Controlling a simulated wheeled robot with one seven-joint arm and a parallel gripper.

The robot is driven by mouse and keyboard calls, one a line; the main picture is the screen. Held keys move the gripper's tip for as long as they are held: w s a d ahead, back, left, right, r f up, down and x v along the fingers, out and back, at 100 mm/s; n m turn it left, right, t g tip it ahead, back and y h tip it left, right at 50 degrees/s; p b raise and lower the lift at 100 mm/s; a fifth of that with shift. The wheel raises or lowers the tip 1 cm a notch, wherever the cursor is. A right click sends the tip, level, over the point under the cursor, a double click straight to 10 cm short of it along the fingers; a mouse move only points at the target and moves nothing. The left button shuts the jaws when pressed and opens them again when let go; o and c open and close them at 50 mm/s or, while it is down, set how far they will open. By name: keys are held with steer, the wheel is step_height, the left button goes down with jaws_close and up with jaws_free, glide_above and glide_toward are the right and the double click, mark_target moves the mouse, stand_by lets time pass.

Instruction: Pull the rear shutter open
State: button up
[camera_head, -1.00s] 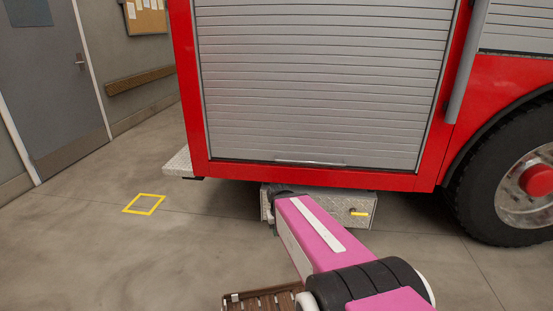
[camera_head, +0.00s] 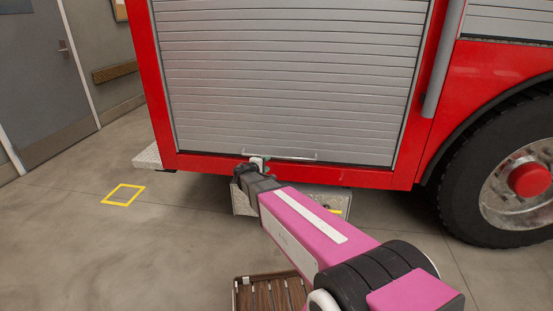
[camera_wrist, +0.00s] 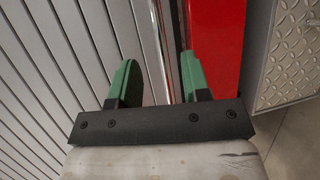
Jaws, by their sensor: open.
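The rear shutter (camera_head: 290,85) is a grey slatted roller door in the truck's red body, closed down to its bottom sill. A thin pale bar handle (camera_head: 295,157) runs along its bottom edge. My gripper (camera_head: 258,163) is at the left end of this handle. In the wrist view, the green fingers of my gripper (camera_wrist: 161,80) are open and apart. The shutter slats (camera_wrist: 60,80) lie to the left, and a pale metal strip (camera_wrist: 155,50) runs between the fingers. I cannot tell whether the fingers touch anything.
The red sill (camera_wrist: 215,45) lies beside the right finger. A diamond-plate step box (camera_head: 310,198) sits under the truck body, partly behind my arm. A wheel (camera_head: 505,185) stands at right. The floor at left is clear, with a yellow square marking (camera_head: 123,194).

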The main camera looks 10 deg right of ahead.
mark_target(276, 157)
steer(key=x, duration=1)
steer(key=shift+w, duration=0.45)
jaws_close()
